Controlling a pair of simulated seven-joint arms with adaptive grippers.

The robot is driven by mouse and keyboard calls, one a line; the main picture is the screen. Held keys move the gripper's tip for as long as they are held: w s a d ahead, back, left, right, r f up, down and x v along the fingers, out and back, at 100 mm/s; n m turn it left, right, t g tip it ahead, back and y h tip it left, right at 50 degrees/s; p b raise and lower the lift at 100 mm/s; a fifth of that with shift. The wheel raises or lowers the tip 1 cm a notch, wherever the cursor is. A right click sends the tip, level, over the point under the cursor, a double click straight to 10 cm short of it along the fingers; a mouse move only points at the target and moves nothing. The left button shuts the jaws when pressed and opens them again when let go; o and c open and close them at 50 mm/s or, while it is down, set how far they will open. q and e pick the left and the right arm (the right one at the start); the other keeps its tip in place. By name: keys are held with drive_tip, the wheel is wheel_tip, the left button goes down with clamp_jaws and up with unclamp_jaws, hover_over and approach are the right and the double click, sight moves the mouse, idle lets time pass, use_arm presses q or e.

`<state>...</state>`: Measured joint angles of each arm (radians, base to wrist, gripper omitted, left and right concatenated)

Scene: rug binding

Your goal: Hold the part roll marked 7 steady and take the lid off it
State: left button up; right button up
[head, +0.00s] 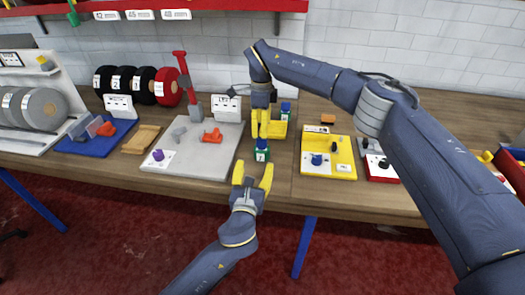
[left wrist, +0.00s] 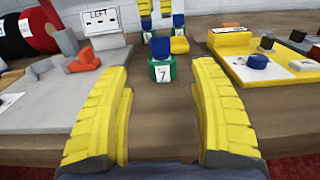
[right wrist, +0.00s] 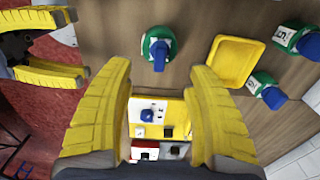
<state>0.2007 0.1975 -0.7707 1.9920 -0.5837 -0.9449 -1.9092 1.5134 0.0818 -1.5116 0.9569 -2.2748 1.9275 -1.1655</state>
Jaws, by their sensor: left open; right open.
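The part roll marked 7 (head: 262,156) is a small green roll with a white label, standing upright near the table's front edge. Its blue lid (head: 262,144) is on top. In the left wrist view the roll (left wrist: 163,73) shows between the fingers, just beyond their tips. My left gripper (head: 253,170) is open, in front of the roll and apart from it. My right gripper (head: 264,130) is open and empty, above and just behind the roll.
A yellow tray (right wrist: 236,60) and two other blue-lidded rolls (right wrist: 267,90) (right wrist: 300,40) stand behind. A grey board (head: 205,160) with orange parts is to the left. A yellow board (head: 328,158) with a blue knob is to the right. Bare wood surrounds the roll.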

sight(261, 142)
use_arm(q)
drive_tip(key=w, duration=0.4)
drive_tip(key=w+d, duration=0.1)
drive_tip(key=w, duration=0.4)
drive_tip(key=w+d, duration=0.1)
drive_tip(key=w, duration=0.4)
drive_tip(key=shift+d, duration=0.1)
drive_tip(key=shift+c, duration=0.4)
clamp_jaws()
